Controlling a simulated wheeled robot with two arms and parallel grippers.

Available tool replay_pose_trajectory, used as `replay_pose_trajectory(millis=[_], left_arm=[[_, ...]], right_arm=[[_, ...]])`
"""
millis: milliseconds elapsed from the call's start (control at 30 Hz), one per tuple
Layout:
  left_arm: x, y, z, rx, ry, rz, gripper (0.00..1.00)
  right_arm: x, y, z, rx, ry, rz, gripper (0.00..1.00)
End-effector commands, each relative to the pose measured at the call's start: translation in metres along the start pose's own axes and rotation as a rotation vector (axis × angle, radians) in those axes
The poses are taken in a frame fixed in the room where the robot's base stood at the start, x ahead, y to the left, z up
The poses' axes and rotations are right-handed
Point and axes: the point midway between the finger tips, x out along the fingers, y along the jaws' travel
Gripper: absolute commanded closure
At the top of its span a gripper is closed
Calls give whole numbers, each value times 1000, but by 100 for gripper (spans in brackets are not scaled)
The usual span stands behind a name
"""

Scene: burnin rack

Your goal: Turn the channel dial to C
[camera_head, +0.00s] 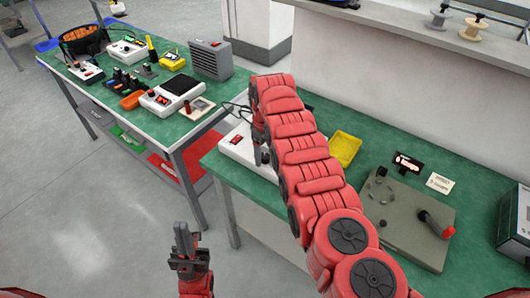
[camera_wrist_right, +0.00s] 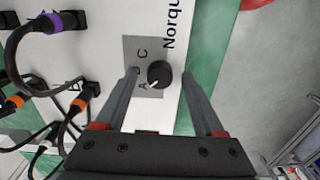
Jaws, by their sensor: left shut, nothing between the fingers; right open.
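The channel dial (camera_wrist_right: 160,73) is a round black knob on a grey plate (camera_wrist_right: 131,50) of a white box (camera_wrist_right: 105,22). The letters C and A show on the plate; a finger covers part of it. The dial's white mark points down-left, towards the A. My right gripper (camera_wrist_right: 159,78) is open, with its fingertips on either side of the dial; contact cannot be told. In the head view, the white box (camera_head: 236,152) is on the right-hand green bench, and my right gripper (camera_head: 262,146) is over it, hiding the dial. My left gripper (camera_head: 184,240) is shut and empty, low over the floor.
Cables with purple (camera_wrist_right: 48,22) and orange (camera_wrist_right: 80,88) plug collars run beside the dial. A yellow tray (camera_head: 344,149) and a grey board (camera_head: 405,222) with a red-ended lever lie right of my right arm. The left bench (camera_head: 128,120) holds several devices, beyond a gap.

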Motion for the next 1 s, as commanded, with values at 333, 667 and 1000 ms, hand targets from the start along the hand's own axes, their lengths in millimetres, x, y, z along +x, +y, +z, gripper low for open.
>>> replay_pose_trajectory(millis=[333,667,1000], left_arm=[[0,0,0,0,0,0,100],[0,0,0,0,0,0,100],[-2,0,0,0,0,0,100]], right_arm=[[1,0,0,1,2,1,42],[1,0,0,1,2,1,100],[2,0,0,27,1,1,100]])
